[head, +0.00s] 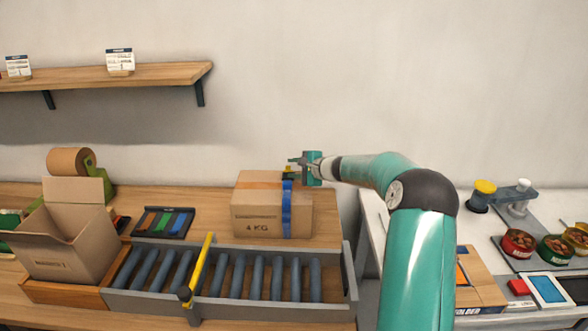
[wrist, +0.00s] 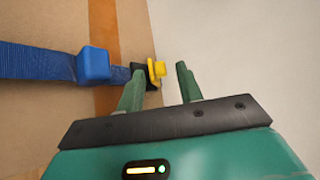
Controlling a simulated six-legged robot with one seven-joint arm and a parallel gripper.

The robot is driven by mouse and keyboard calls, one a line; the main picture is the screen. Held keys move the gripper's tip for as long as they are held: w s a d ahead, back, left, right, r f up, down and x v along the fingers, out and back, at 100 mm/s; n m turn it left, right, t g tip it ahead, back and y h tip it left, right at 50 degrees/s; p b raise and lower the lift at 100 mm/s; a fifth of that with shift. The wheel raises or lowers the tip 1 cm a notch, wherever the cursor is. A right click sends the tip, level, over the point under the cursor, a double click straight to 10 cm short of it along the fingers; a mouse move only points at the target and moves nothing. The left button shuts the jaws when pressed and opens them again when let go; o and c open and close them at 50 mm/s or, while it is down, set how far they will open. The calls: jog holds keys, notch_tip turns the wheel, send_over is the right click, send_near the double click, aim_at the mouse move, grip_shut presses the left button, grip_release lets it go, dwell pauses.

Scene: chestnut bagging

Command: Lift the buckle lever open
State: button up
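The closed cardboard box (head: 258,213) marked 4 KG stands on the table, with a blue strap (head: 286,210) around it. In the wrist view the strap (wrist: 35,61) runs to a blue block (wrist: 93,65) and a dark buckle. The yellow buckle lever (wrist: 157,70) stands out at the buckle's right end. My gripper (wrist: 161,72) is open, with one green finger on each side of the lever in the picture. I cannot tell whether either finger touches it. In the head view my gripper (head: 291,166) is at the box's top right edge; the buckle is mostly hidden there.
A grey roller conveyor (head: 340,297) with a yellow bar (head: 201,262) lies in front of the box. An open carton (head: 50,244) and tape dispenser (head: 89,166) are at left. A white table (head: 372,225) with tins stands at right.

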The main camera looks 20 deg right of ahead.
jog(key=shift+w+f, duration=0.1)
jog(key=shift+w, duration=0.15)
jog(key=shift+a, duration=0.1)
grip_shut()
jog(key=shift+w, duration=0.1)
jog(key=shift+w+r+m+g, duration=0.25)
jog(key=shift+r+m+g, duration=0.2)
jog(key=shift+g, duration=0.15)
jog(key=shift+w+d+r+m+g+y, duration=0.1)
jog(key=shift+w+d+r+m+g, duration=0.15)
jog(key=shift+g, duration=0.3)
jog(key=shift+w+d+r+m+g+y, duration=0.1)
jog(key=shift+w+d+m+g, duration=0.1)
jog(key=shift+w+m+g, duration=0.25)
jog(key=shift+w+d+r+m+g+y, duration=0.15)
jog(key=shift+w+d+m+g, duration=0.1)
jog(key=shift+g, duration=0.35)
jog(key=shift+r, duration=0.1)
